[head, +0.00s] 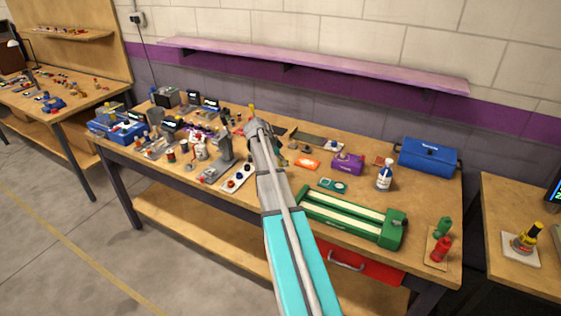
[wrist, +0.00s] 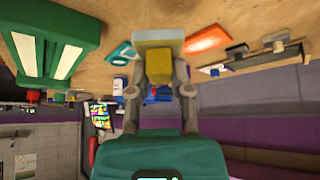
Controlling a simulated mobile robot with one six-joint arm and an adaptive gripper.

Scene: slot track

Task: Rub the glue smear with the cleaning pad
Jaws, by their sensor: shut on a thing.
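My gripper (wrist: 158,62) shows in the wrist view, its two grey fingers shut on a yellow block with a duller top face, which looks like the cleaning pad (wrist: 157,53). The pad is close to the wooden bench top; I cannot tell whether it touches. I cannot make out the glue smear in either view. A teal plate (wrist: 121,53) and an orange item (wrist: 207,40) lie on either side of the pad; in the head view they are right of my arm.
A green twin-strip fixture (head: 350,217) lies on the bench right of my arm. Many small items crowd the left. A purple shelf (head: 320,64) hangs above.

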